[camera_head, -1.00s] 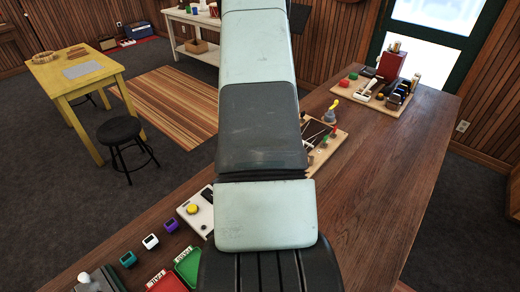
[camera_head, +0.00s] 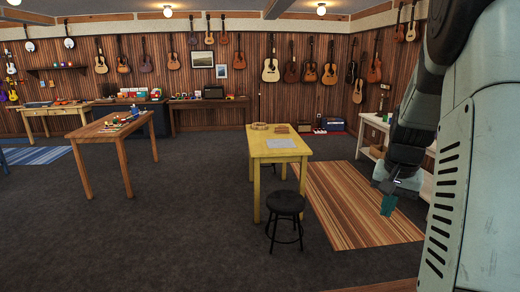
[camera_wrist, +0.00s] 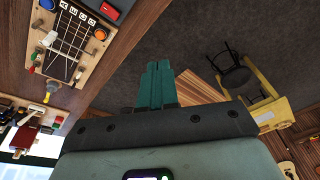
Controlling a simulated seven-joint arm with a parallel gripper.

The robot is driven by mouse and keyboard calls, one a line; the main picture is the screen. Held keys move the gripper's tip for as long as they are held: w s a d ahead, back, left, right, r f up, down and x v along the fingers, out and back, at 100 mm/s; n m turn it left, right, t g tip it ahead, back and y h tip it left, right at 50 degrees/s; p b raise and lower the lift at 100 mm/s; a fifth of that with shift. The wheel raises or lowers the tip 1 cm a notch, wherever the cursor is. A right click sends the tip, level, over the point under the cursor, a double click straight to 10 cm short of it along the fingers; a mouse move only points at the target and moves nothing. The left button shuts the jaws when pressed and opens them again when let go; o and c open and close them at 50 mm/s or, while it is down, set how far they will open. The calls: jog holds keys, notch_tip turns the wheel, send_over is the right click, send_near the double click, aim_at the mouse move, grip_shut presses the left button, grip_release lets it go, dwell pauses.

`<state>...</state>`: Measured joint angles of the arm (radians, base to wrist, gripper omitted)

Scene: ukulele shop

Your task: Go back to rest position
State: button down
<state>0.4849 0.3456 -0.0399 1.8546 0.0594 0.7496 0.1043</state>
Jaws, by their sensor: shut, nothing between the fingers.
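My gripper (camera_head: 388,205) hangs at the right of the head view, below my bent arm, with its teal fingers pointing down. It appears in front of the striped rug in the picture. In the wrist view my gripper (camera_wrist: 159,72) shows its two teal fingers pressed together, with nothing between them. My arm fills the right edge of the head view.
A yellow table (camera_head: 279,150) and a black stool (camera_head: 286,204) stand mid-room, left of the striped rug (camera_head: 350,205). A white bench (camera_head: 372,122) stands behind my arm. The wrist view shows a wooden worktop (camera_wrist: 118,40) with a stringed board (camera_wrist: 68,38).

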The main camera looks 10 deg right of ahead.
jog(key=s+a+r+n+t, duration=0.1)
jog(key=s+a+r+n, duration=0.1)
jog(key=s+a+r, duration=0.5)
jog(key=a+r+n+t, duration=0.15)
jog(key=a+r, duration=0.35)
jog(key=a, duration=0.5)
jog(key=s+a+n, duration=0.2)
jog(key=s+a, duration=0.1)
jog(key=s, duration=0.4)
jog(key=s+a+n+t, duration=0.1)
jog(key=s+a, duration=0.3)
jog(key=s, duration=0.4)
jog(key=shift+n+y, duration=0.4)
jog(key=shift+n, duration=0.35)
